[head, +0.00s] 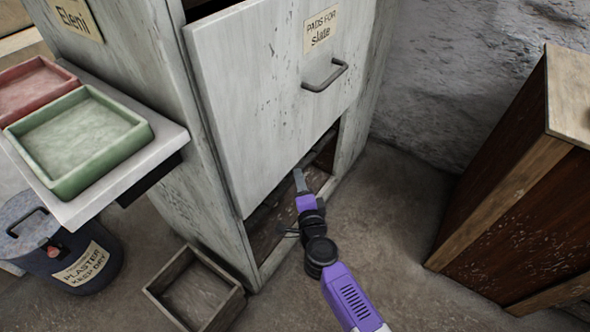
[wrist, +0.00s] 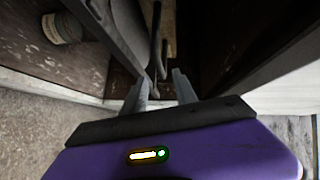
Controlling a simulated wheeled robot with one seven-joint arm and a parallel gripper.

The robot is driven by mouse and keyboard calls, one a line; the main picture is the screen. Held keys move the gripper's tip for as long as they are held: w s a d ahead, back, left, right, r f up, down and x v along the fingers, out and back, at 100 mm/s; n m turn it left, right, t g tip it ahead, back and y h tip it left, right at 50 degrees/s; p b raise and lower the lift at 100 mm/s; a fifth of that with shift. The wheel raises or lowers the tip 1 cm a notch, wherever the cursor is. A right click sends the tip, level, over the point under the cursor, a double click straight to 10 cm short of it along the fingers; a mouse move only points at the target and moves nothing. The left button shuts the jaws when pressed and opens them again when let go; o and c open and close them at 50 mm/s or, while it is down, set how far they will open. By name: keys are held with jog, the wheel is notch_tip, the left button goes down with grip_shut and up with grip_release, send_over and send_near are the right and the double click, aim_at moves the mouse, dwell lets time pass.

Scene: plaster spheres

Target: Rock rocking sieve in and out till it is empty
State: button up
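No rocking sieve can be made out for certain in either view. My gripper (head: 300,181) reaches into the low opening of a worn white cabinet (head: 217,150), under its front panel. In the wrist view my gripper's two fingers (wrist: 161,88) stand apart. A thin dark bar or handle (wrist: 154,50) shows beyond and between the fingertips, with space at its sides. What the bar belongs to is unclear in the shadow.
The panel (head: 275,95) labelled "PADS FOR slate" has a handle (head: 325,77) and hangs above my wrist. A tin (wrist: 62,28) lies inside. A wooden box (head: 195,290), plaster bin (head: 65,250) and brown chest (head: 520,210) stand around. Floor between cabinet and chest is clear.

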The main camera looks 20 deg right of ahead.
aim_at(296, 166)
jog(key=shift+b+x, duration=1.7)
jog(key=shift+x, duration=2)
grip_shut()
jog(key=shift+f, duration=0.1)
